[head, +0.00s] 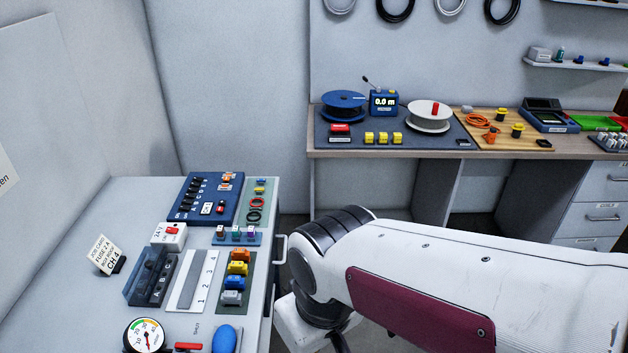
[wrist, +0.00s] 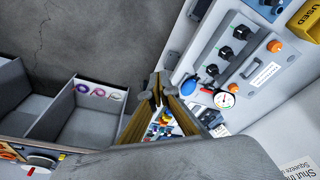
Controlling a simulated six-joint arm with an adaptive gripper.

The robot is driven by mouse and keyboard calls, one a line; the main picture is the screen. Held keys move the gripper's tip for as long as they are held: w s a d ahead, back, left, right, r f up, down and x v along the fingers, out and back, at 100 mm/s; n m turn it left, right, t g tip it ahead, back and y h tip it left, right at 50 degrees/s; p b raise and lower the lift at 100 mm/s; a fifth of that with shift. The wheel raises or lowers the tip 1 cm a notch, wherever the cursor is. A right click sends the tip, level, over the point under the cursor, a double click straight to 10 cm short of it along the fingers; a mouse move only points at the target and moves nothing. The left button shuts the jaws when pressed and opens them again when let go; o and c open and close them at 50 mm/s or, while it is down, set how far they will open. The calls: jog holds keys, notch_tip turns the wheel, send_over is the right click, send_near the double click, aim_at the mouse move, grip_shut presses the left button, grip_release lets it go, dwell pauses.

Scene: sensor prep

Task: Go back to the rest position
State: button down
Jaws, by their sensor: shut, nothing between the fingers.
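My gripper (wrist: 158,92) shows in the wrist view with its two fingers together at the tips. Nothing is between the fingers. It hangs in the air, with the floor and the grey table with small parts beyond it. In the head view my arm reaches in from the right edge and bends down beside the table's right edge. The gripper itself is hidden in the head view.
The grey table (head: 75,270) at the left holds a blue switch panel (head: 207,198), a card stand (head: 104,254), a dial gauge (head: 145,336) and several coloured blocks (head: 237,268). A back bench (head: 335,152) carries spools and tools. Floor shows between them.

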jog(key=s+d+r+m+t, duration=0.2)
jog(key=d+r+m, duration=0.1)
jog(key=d, duration=0.6)
jog(key=s+d+r+m+t+h, duration=0.1)
jog(key=s+d+r+m, duration=0.1)
jog(key=d, duration=0.7)
jog(key=shift+r+m+t, duration=0.4)
jog(key=shift+m, duration=0.5)
